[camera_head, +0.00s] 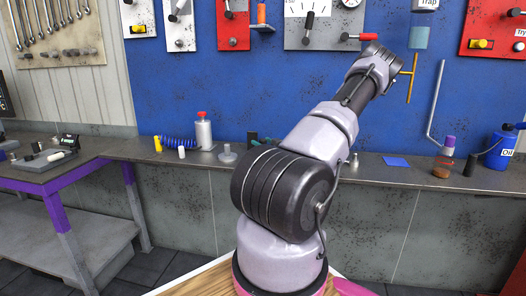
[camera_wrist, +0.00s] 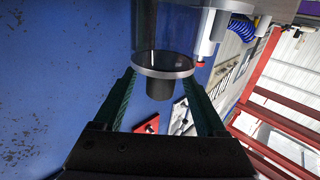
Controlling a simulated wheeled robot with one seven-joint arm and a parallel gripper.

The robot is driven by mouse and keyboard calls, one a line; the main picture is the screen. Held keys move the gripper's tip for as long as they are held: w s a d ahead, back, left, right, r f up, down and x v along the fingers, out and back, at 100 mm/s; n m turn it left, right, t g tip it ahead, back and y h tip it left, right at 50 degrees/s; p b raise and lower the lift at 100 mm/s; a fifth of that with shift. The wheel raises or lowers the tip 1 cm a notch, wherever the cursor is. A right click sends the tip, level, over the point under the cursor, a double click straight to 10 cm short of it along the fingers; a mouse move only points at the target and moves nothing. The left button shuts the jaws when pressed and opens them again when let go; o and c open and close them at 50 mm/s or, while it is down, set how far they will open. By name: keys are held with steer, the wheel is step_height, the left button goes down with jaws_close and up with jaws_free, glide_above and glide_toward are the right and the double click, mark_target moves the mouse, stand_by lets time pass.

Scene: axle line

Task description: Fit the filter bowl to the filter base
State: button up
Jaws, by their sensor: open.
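In the wrist view, the clear filter bowl (camera_wrist: 160,32) has a grey end ring (camera_wrist: 163,66) and a dark stub (camera_wrist: 153,92). My gripper (camera_wrist: 162,76) is open, with one dark green finger on each side of the ring and stub. Whether either finger touches is unclear. In the head view, the pale blue bowl (camera_head: 419,37) is at the upper right, below a part labelled "Trap" (camera_head: 427,4), apparently the filter base. I cannot tell whether the two are joined. My arm reaches up towards the bowl; my fingers cannot be made out there.
A yellow T-shaped piece (camera_head: 410,76) stands out beside my wrist. A bent grey pipe (camera_head: 435,103) runs down the blue wall (camera_head: 210,90). The bench below carries a red-capped bottle (camera_head: 203,133), a blue pad (camera_head: 397,162), a purple-capped bottle (camera_head: 443,160) and an oil can (camera_head: 500,149).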

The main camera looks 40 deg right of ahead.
jaws_close()
